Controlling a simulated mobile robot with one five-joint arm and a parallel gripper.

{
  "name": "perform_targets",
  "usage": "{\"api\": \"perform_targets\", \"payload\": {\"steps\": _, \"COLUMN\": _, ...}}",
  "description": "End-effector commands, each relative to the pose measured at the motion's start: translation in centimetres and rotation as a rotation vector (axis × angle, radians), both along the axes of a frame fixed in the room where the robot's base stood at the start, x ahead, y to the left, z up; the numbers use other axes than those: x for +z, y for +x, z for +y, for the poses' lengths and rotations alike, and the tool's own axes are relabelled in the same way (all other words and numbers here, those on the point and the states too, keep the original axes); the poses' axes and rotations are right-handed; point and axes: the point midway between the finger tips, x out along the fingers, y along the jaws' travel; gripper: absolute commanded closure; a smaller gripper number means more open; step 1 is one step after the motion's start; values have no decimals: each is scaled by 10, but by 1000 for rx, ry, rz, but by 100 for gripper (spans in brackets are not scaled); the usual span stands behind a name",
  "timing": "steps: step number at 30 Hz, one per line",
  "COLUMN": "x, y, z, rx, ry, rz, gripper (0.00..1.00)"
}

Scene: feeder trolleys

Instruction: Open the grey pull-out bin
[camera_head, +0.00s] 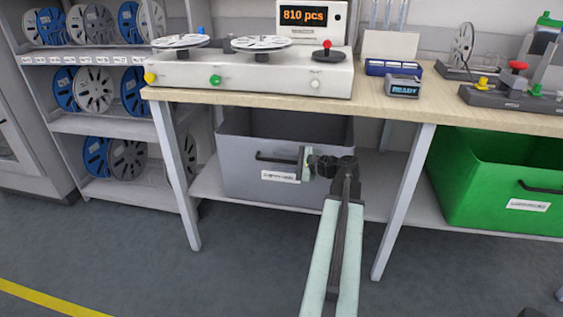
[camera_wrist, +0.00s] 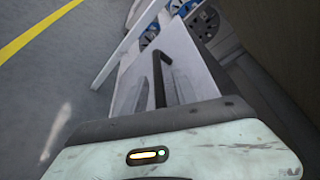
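The grey pull-out bin (camera_head: 235,185) sits under the workbench on the lower shelf, with a white label on its front. Its dark bar handle (camera_head: 275,157) runs across the front above the label. My gripper (camera_head: 303,163) is at the bin's front, at the right end of the handle, and hides part of the front there. In the wrist view a dark bar, which looks like the handle (camera_wrist: 159,82), stands out ahead of the pale gripper body. Whether the fingers are closed on it does not show clearly.
A green bin (camera_head: 470,200) with its own handle stands on the shelf to the right. Bench legs (camera_head: 403,205) stand on both sides of the grey bin. A reel rack (camera_head: 100,125) is at the left. The floor in front is clear.

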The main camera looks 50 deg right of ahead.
Motion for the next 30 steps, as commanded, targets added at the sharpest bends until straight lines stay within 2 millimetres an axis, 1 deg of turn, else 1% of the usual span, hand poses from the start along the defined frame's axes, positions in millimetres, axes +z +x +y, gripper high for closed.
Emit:
{"api": "perform_targets", "payload": {"steps": 2, "x": 0, "y": 0, "z": 0, "rx": 0, "ry": 0, "rz": 0, "gripper": 66}}
{"api": "perform_targets", "payload": {"steps": 3, "x": 0, "y": 0, "z": 0, "rx": 0, "ry": 0, "rz": 0, "gripper": 77}}
{"api": "perform_targets", "payload": {"steps": 5, "x": 0, "y": 0, "z": 0, "rx": 0, "ry": 0, "rz": 0, "gripper": 93}}
{"api": "perform_targets", "payload": {"steps": 6, "x": 0, "y": 0, "z": 0, "rx": 0, "ry": 0, "rz": 0, "gripper": 100}}
{"api": "perform_targets", "payload": {"steps": 30, "x": 1, "y": 0, "z": 0, "rx": 0, "ry": 0, "rz": -1, "gripper": 100}}
